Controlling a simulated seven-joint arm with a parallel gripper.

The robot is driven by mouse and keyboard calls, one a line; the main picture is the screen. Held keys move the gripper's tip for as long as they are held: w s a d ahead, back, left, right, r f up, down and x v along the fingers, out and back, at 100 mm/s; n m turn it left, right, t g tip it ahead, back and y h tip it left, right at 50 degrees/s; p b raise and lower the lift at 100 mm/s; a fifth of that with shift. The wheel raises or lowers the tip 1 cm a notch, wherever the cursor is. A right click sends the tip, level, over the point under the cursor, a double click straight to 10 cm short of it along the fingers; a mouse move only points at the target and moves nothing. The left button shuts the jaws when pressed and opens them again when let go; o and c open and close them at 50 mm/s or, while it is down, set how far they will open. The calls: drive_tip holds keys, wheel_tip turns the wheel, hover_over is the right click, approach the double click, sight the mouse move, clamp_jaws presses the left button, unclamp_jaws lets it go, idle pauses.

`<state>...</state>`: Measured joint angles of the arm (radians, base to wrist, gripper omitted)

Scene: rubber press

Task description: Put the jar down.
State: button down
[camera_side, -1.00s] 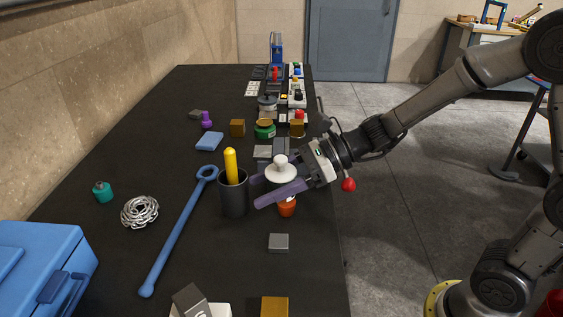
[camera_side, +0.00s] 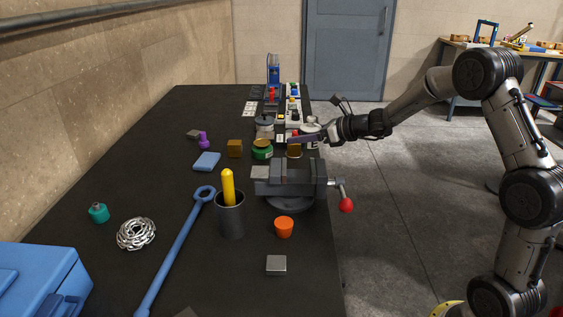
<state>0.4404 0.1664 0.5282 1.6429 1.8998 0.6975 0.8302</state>
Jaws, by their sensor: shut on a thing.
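My gripper (camera_side: 298,139) is over the far right part of the black bench, reaching in from the right. A green jar (camera_side: 262,152) with a gold lid stands just left of and nearer than the gripper. A grey lidded pot (camera_side: 265,127) stands to the left of the fingertips.
A vise (camera_side: 290,190) with a red-ended handle stands nearer on the right edge. A dark cup (camera_side: 230,218) holds a yellow rod.

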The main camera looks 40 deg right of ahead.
drive_tip(key=w+f, duration=0.2)
drive_tip(key=w, duration=0.1)
drive_tip(key=w+d+f, duration=0.1)
drive_tip(key=w+f, duration=0.2)
drive_tip(key=w, duration=0.1)
drive_tip(key=w+d+f, duration=0.1)
drive_tip(key=w+f, duration=0.2)
drive_tip(key=w, duration=0.1)
drive_tip(key=shift+w, duration=0.1)
drive_tip(key=shift+w+d+f, duration=0.1)
drive_tip(key=shift+w+f, duration=0.35)
drive_tip(key=shift+f, duration=1.65)
drive_tip(key=shift+f, duration=0.15)
drive_tip(key=shift+c, duration=0.4)
unclamp_jaws()
drive_tip(key=shift+f, duration=0.1)
